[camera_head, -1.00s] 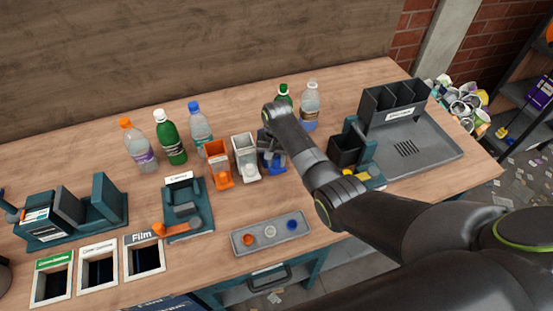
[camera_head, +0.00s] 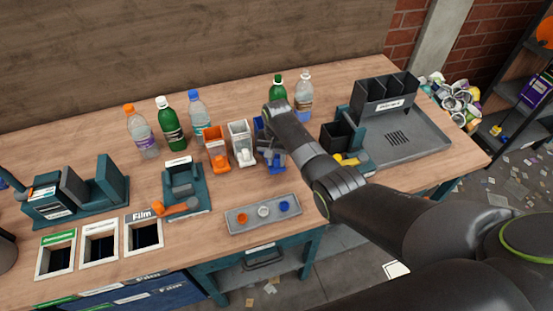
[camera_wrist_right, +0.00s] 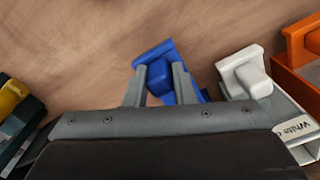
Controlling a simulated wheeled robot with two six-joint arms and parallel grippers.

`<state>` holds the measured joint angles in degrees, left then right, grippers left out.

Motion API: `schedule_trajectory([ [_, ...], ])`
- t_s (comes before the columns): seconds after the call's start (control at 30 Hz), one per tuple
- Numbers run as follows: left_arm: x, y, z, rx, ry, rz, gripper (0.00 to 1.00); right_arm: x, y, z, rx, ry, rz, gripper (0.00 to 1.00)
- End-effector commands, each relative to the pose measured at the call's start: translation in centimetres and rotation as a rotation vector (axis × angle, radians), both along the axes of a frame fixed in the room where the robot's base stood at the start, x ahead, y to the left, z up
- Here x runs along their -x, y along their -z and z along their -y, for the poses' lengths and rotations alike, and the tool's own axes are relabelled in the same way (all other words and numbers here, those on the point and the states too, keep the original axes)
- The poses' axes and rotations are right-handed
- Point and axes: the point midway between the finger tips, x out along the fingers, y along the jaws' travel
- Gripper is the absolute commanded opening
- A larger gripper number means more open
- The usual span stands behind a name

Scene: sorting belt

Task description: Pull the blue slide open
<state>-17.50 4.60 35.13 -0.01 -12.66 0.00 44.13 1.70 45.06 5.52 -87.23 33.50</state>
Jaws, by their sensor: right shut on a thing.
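The blue slide (camera_head: 258,128) stands in a row on the bench, right of the white slide (camera_head: 241,140) and the orange slide (camera_head: 216,152). My right gripper (camera_head: 272,158) reaches down over the blue slide and hides much of it. In the right wrist view, the fingers of my right gripper (camera_wrist_right: 160,84) are shut on the knob of the blue slide (camera_wrist_right: 185,85). The white slide (camera_wrist_right: 243,68) is just right of the fingers there, close but apart. My left gripper is not in view.
Several bottles (camera_head: 171,125) stand behind the slides. A grey tray with coloured caps (camera_head: 241,225) lies in front. A black bin (camera_head: 335,136) and a grey sorting tray (camera_head: 420,145) are to the right. A clamp fixture (camera_head: 184,185) is to the left.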

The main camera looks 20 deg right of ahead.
Motion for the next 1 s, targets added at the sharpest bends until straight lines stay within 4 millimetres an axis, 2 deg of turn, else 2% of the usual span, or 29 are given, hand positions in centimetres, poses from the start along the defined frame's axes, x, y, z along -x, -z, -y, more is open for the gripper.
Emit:
schedule_trajectory([
  [0.07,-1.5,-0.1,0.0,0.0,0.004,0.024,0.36,0.4,0.4,0.1,0.0,0.003,-0.012,0.0],
  [0.1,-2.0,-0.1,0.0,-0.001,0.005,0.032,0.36,0.4,0.4,0.1,0.0,0.003,-0.012,0.27],
  [0.23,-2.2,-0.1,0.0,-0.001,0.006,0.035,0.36,0.3,0.3,0.1,0.0,0.002,-0.009,0.44],
  [0.53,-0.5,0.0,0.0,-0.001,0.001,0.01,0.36,0.2,0.1,0.0,0.0,0.001,-0.004,0.45],
  [0.67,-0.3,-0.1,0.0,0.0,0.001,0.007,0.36,0.1,-0.6,0.0,0.0,0.001,-0.003,0.45],
  [0.87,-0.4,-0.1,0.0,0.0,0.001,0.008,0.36,0.0,-3.5,0.1,-0.001,0.001,0.0,0.45],
  [1.0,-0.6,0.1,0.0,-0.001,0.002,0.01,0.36,0.0,-6.3,0.1,-0.001,0.002,0.0,0.45],
])
